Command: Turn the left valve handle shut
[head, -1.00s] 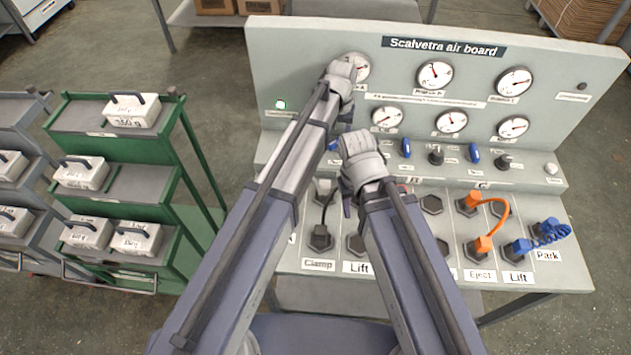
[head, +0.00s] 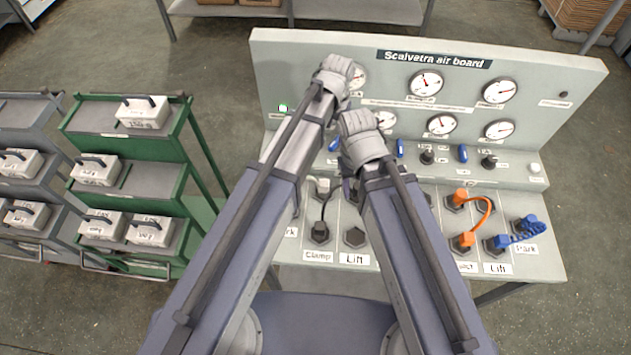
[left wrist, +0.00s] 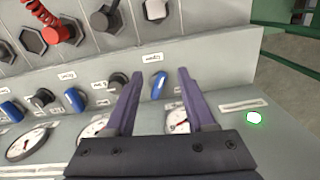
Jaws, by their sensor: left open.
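The left valve handle is blue and the leftmost on the board's ledge in the head view (head: 335,144), partly hidden by my left arm. In the left wrist view, which is turned about, it (left wrist: 158,84) stands slightly tilted between the purple fingertips of my left gripper (left wrist: 158,74). Those fingers are open, with a gap on each side of the handle. I cannot tell how far the fingertips stand from the ledge. My right gripper (head: 352,188) is in front of the ledge, close beside my left arm. Its wrist hides most of its fingers.
Other blue handles (head: 463,153) and black knobs (head: 489,161) line the ledge. Round gauges (head: 427,83) and a green lamp (head: 283,108) are above. Hoses, one orange (head: 480,205), plug in below.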

